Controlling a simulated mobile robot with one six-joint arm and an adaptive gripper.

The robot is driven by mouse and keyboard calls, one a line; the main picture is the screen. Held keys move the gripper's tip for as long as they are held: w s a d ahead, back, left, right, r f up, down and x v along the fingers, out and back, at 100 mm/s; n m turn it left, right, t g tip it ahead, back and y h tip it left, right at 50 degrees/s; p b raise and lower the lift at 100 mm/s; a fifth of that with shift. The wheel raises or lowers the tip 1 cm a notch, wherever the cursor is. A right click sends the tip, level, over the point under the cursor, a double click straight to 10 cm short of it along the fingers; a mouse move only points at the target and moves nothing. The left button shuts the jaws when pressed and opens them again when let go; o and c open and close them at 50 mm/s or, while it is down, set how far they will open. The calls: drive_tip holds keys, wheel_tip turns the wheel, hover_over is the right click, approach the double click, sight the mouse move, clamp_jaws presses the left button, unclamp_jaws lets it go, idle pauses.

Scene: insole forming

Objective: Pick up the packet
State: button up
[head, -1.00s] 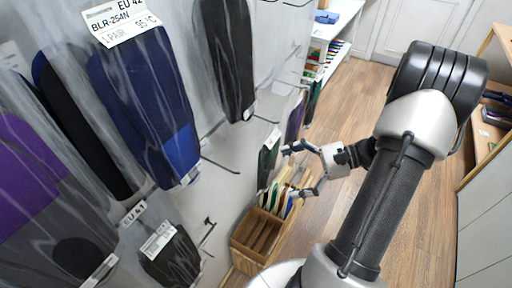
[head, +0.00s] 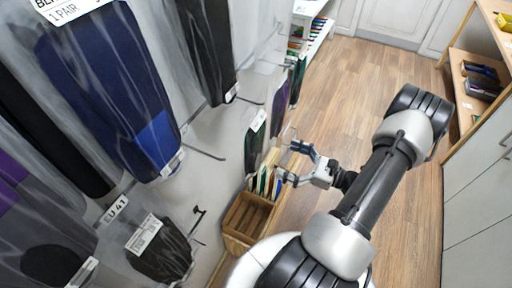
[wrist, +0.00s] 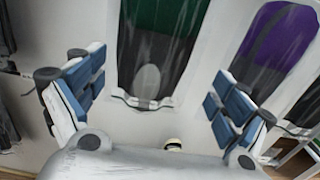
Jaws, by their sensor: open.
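A green and black insole packet (wrist: 150,65) in clear wrapping hangs on the wall straight ahead in the wrist view. It also hangs low on the wall in the head view (head: 254,150). My gripper (head: 291,160) is open and empty, just right of this packet in the head view. In the wrist view my gripper (wrist: 155,92) has its blue-padded fingers spread to either side of the packet's lower end. The packet appears beyond the fingertips; I cannot tell the exact gap. A purple packet (wrist: 277,45) hangs to its right.
A wooden box (head: 247,216) with compartments stands below the packet. Large blue (head: 105,80) and dark (head: 207,50) packets hang at the near left, with bare hooks between. Wooden floor (head: 345,90) is clear on the right, bounded by a shelf unit (head: 470,95).

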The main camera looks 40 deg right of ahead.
sight(259, 151)
drive_tip(key=b+x, duration=0.1)
drive_tip(key=x, duration=0.2)
drive_tip(key=a+b+x, duration=0.1)
drive_tip(key=x, duration=0.3)
drive_tip(key=shift+s+f, duration=0.1)
drive_tip(key=shift+f, duration=0.1)
drive_tip(key=shift+w+a+r, duration=0.1)
drive_tip(key=shift+w, duration=0.45)
drive_tip(key=shift+c, duration=0.4)
drive_tip(key=c, duration=1.1)
